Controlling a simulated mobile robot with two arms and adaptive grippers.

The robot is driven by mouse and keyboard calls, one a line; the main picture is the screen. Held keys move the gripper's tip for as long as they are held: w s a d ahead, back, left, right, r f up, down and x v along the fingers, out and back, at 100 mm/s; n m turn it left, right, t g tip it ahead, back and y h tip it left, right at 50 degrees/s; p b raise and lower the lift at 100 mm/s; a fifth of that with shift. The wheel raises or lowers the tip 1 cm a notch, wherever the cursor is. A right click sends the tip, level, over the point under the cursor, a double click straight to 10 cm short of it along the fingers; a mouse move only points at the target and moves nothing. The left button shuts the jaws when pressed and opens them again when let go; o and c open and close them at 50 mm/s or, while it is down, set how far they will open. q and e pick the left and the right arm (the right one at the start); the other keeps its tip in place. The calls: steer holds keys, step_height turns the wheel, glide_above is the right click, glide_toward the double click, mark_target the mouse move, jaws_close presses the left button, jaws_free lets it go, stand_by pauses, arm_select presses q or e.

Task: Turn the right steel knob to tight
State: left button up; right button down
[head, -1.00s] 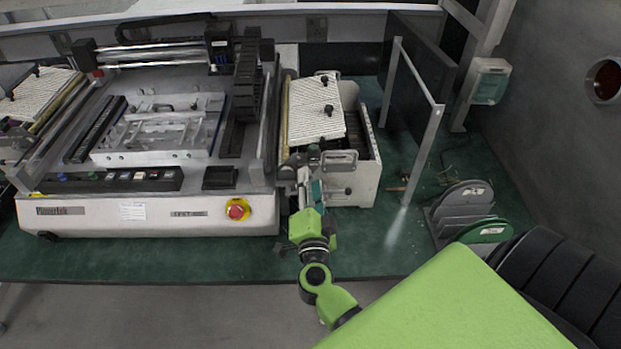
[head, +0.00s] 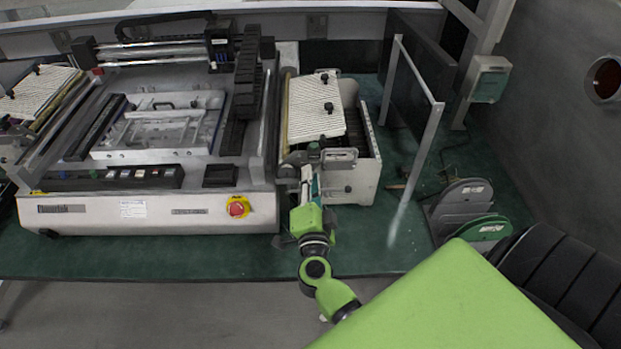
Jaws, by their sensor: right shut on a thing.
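My right gripper (head: 309,178) reaches up from the green arm to the front of the feeder unit at the right end of the bench machine. It is shut on the right steel knob, low at the unit's front left corner. The fingers cover the knob, so its shape and turn angle cannot be seen. My left gripper is not in view.
The white bench machine (head: 90,220) with a red stop button (head: 237,207) stands left of the gripper. The ribbed plate with black knobs (head: 312,108) lies above it. A metal frame (head: 425,155) and reels (head: 465,205) stand to the right, with green bench between.

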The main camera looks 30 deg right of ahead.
steer(key=shift+f+m, duration=0.2)
steer(key=shift+m, duration=2.6)
steer(key=c, duration=1.9)
jaws_free()
steer(key=v, duration=0.7)
steer(key=shift+s+a, duration=0.2)
steer(key=shift+s, duration=0.05)
